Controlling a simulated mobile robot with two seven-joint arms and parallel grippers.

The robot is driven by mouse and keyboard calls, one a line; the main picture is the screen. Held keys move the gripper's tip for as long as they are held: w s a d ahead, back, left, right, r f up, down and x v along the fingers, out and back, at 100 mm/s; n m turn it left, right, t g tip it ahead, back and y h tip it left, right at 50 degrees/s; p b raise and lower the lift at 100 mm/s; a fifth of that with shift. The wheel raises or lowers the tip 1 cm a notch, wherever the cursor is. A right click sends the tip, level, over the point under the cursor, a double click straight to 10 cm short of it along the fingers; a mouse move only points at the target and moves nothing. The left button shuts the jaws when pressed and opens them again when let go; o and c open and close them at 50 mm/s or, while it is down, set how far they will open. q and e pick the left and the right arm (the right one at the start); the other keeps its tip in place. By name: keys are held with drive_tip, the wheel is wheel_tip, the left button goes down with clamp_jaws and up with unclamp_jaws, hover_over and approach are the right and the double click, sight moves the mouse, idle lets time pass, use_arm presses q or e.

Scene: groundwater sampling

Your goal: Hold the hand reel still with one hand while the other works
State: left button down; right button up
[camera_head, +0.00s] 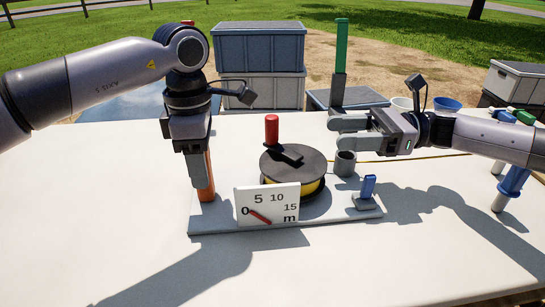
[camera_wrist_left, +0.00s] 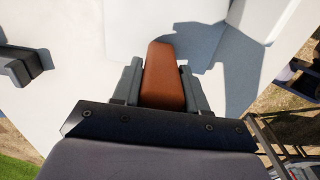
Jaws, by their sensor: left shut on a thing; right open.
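The hand reel (camera_head: 293,167) is a black disc with a yellow band around its rim and an upright red crank knob (camera_head: 272,129). It stands on a grey base plate (camera_head: 330,222) on the white table. An orange-brown upright grip (camera_head: 205,178) rises at the plate's left end. My left gripper (camera_head: 199,153) is shut on this grip from above; the grip (camera_wrist_left: 165,77) also shows between its fingers in the left wrist view. My right gripper (camera_head: 345,133) is open, right of and behind the reel, at the foot of an upright green-topped bar (camera_head: 341,45). I cannot tell whether they touch.
A white dial card (camera_head: 267,205), marked 0 to 15 m with a red pointer, stands before the reel. A grey cup (camera_head: 345,163) and a blue lever (camera_head: 368,187) are to its right. Grey crates (camera_head: 260,47) stand behind. The front table is clear.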

sight(293, 153)
drive_tip(key=a, duration=0.9)
drive_tip(key=shift+a, duration=0.4)
clamp_jaws()
unclamp_jaws()
drive_tip(key=shift+d, duration=0.1)
drive_tip(key=d, duration=1.2)
drive_tip(key=shift+a, duration=0.1)
